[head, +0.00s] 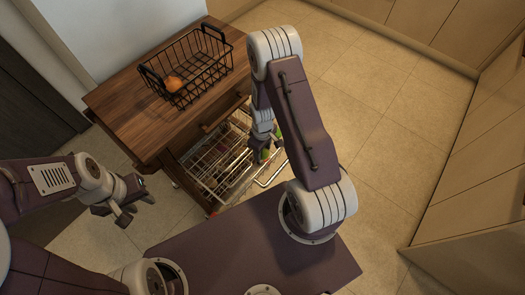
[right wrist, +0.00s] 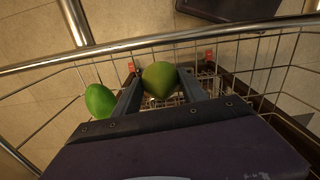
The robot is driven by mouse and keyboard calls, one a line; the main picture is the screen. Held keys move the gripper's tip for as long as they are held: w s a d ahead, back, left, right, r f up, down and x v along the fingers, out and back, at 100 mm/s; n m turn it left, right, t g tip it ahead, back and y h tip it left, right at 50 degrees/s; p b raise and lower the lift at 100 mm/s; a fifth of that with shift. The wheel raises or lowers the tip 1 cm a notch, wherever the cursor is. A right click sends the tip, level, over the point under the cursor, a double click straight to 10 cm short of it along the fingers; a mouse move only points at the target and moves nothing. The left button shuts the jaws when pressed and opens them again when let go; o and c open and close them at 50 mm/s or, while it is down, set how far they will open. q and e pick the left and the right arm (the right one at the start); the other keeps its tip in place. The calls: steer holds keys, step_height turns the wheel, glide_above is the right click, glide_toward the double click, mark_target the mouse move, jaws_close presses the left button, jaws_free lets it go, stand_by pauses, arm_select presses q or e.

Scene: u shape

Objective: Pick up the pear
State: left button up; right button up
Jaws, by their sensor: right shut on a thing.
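The pear (right wrist: 159,80), yellow-green and rounded, sits between the fingers of my right gripper (right wrist: 159,92) in the right wrist view. The right gripper is shut on it, over the wire basket (right wrist: 255,80). In the head view my right gripper (head: 263,153) is low over the pulled-out wire basket (head: 215,165) at the cabinet front, and the pear cannot be made out clearly there. My left gripper (head: 132,208) is open and empty, left of the basket and apart from it.
A bright green fruit (right wrist: 100,100) lies left of the fingers in the right wrist view. A black wire basket (head: 190,65) with an orange-brown item (head: 173,84) stands on the wooden cabinet (head: 130,110). The tiled floor (head: 390,140) on the right is clear.

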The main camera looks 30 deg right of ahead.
step_height(320, 180, up, 10)
steer(key=shift+f+p, duration=0.1)
steer(key=shift+p, duration=1)
